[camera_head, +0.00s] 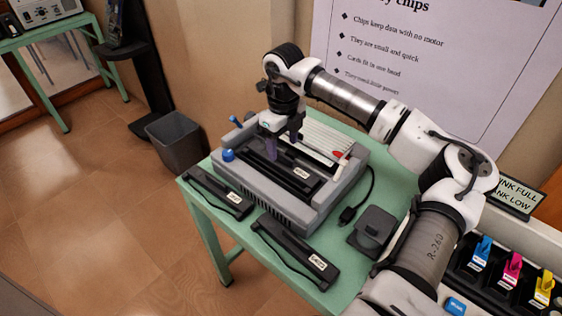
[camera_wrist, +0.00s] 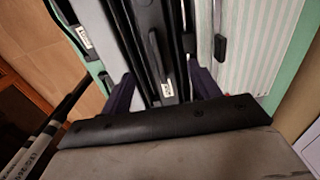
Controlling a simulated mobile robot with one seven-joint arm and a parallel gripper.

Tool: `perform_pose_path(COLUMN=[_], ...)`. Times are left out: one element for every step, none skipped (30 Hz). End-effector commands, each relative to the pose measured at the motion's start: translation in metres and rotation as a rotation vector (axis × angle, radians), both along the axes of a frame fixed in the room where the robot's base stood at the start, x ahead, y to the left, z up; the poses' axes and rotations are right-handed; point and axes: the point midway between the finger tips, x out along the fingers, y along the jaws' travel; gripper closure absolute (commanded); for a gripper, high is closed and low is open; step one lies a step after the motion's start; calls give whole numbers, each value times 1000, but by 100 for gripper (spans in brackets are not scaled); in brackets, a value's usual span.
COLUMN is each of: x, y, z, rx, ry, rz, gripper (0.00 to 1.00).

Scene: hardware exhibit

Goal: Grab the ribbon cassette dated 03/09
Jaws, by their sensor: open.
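Three black ribbon cassettes with small white labels show; the print on the labels is too small to read, so I cannot tell which is dated 03/09. One cassette (camera_head: 286,167) lies inside the open grey printer. A second cassette (camera_head: 212,189) lies on the green table left of the printer, and a third (camera_head: 290,245) lies in front of it. My gripper (camera_head: 283,143) is open and points down over the cassette in the printer. In the wrist view that cassette (camera_wrist: 152,45) runs between the two dark fingers; contact cannot be told. The left cassette (camera_wrist: 78,22) shows too.
The grey printer (camera_head: 252,193) has raised walls around the cassette, a blue knob (camera_head: 228,155) and a red-tipped lever (camera_head: 340,156). A dark grey block (camera_head: 373,230) with a cable lies right on the table. Coloured ink tanks (camera_head: 511,270) stand at lower right.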

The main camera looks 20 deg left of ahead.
Motion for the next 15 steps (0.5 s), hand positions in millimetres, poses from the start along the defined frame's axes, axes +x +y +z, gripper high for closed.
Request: perform_pose_path(x=[-1, -1, -2, -2, -2, -3, -2, -2, -2, -2, -2, -2, -2, -1, -1], y=[0, -1, -1, -1, -1, -1, -2, -2, -2, -2, -2, -2, -2, -2, -2], z=[-3, -6, -12, -16, -20, -25, -31, -35, -39, -42, -44, -46, -47, -48, -48], rx=[0, 1, 0, 0, 1, 1, 1, 1, 0, 0, 0, 0, 0, 0, -1], ry=[4, 5, 5, 6, 5, 6, 5, 5, 4, 4, 3, 2, 2, 2, 1], rz=[0, 0, 1, 0, 0, 0, -1, -1, -1, -1, -1, 0, 0, 0, 0], gripper=[38, 38, 38, 38, 38, 38, 38, 38, 38, 38, 38, 38, 38, 38, 38])
